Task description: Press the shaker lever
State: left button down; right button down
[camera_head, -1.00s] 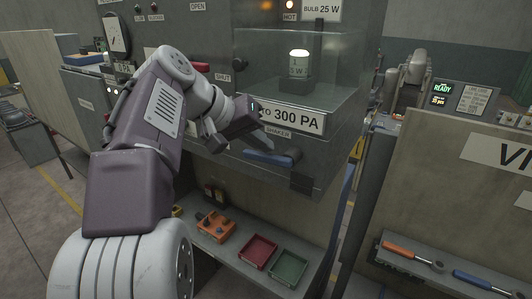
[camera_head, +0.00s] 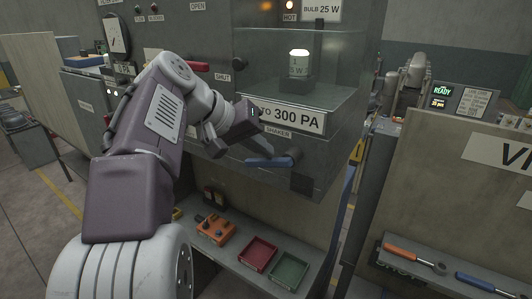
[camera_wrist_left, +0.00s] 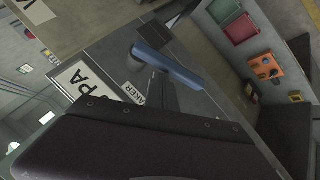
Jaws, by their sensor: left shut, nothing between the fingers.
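The shaker lever (camera_head: 270,162) is a blue bar on a dark pivot below the "SHAKER" label, on the front of the grey cabinet. Its left end sits lower than its pivot end at the right. My left gripper (camera_head: 258,146) is shut and empty, with its fingertips just above the lever's left part. The lever also shows in the left wrist view (camera_wrist_left: 168,65), beyond the dark hand. I cannot tell for sure whether the fingertips touch the lever.
A glass-walled chamber (camera_head: 340,100) with a lamp inside stands above the lever. Below are a shelf with an orange box (camera_head: 216,230), a red tray (camera_head: 258,254) and a green tray (camera_head: 289,269). A wooden panel (camera_head: 455,190) stands at the right.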

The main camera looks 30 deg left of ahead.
pick_arm(q)
jog(key=shift+s+f+b, duration=0.1)
jog(key=shift+f+b, duration=0.6)
jog(key=shift+f, duration=0.2)
dwell(0.4)
jog(key=shift+r, duration=0.1)
notch_tip(320, 180, up, 5)
jog(key=p, duration=0.5)
send_over(263, 161)
jog(key=shift+d, duration=0.1)
jog(key=shift+f+b, duration=0.2)
jog(key=shift+b, duration=0.1)
jog(key=shift+r, duration=0.1)
notch_tip(263, 161, up, 5)
jog(key=p, duration=0.4)
jog(key=shift+p, duration=0.3)
